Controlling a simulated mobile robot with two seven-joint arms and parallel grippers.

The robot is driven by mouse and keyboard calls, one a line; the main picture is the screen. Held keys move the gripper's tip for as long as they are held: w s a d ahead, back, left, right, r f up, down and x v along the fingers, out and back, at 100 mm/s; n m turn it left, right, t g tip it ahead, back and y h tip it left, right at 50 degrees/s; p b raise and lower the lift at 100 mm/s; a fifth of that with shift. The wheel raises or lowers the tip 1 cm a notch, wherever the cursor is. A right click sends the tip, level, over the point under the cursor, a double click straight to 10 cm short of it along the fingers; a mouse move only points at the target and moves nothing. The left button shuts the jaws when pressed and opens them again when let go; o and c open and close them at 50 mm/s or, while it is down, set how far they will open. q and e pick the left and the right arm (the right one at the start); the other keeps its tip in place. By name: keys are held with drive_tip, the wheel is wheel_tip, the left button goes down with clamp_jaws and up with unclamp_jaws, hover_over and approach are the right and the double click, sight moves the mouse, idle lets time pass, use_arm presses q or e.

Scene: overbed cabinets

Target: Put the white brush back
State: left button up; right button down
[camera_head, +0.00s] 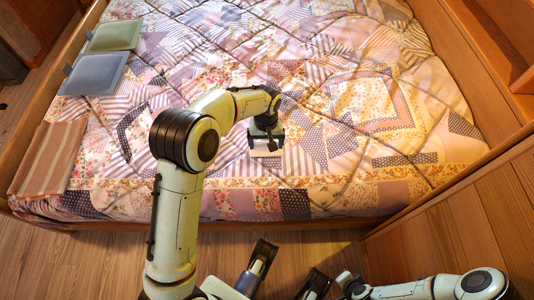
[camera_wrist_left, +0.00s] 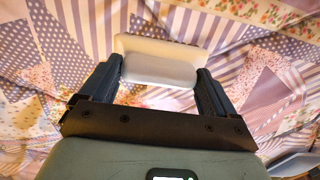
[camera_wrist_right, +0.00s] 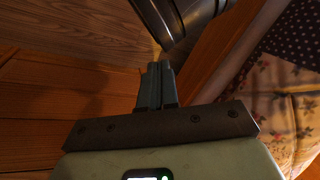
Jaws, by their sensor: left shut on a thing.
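The white brush (camera_wrist_left: 160,68) is a pale, block-shaped piece between the fingers of my left gripper (camera_wrist_left: 152,88) in the left wrist view. The left gripper is shut on it, one finger at each end. In the head view the brush (camera_head: 266,147) hangs below my left gripper (camera_head: 266,134), over the near part of the quilted bed (camera_head: 215,75). I cannot tell how far it is above the quilt. My right gripper (camera_wrist_right: 156,85) has its fingers together in the right wrist view, with nothing visible between them, away from the bed top.
A striped cloth (camera_head: 50,157) lies nearer. A wooden cabinet (camera_head: 460,205) borders the right. Wooden floor (camera_head: 75,262) shows in front.

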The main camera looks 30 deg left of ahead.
sight(266, 152)
use_arm(q)
wheel_tip(266, 152, down, 2)
wheel_tip(266, 152, down, 4)
drive_tip(key=shift+f+b, duration=0.2)
drive_tip(key=shift+b, duration=0.55)
drive_tip(key=shift+f, duration=0.3)
drive_tip(key=shift+r, duration=0.1)
use_arm(e)
drive_tip(key=shift+w+d+f, duration=0.3)
drive_tip(key=shift+f, duration=0.25)
drive_tip(key=shift+w+d+f, duration=0.25)
drive_tip(key=shift+d+f, duration=0.05)
drive_tip(key=shift+f, duration=0.25)
drive_tip(key=shift+f, duration=0.1)
use_arm(q)
drive_tip(key=o, duration=0.7)
drive_tip(key=shift+f, duration=0.2)
drive_tip(key=shift+c, duration=0.2)
drive_tip(key=shift+o, duration=0.4)
use_arm(e)
drive_tip(key=shift+s, duration=0.15)
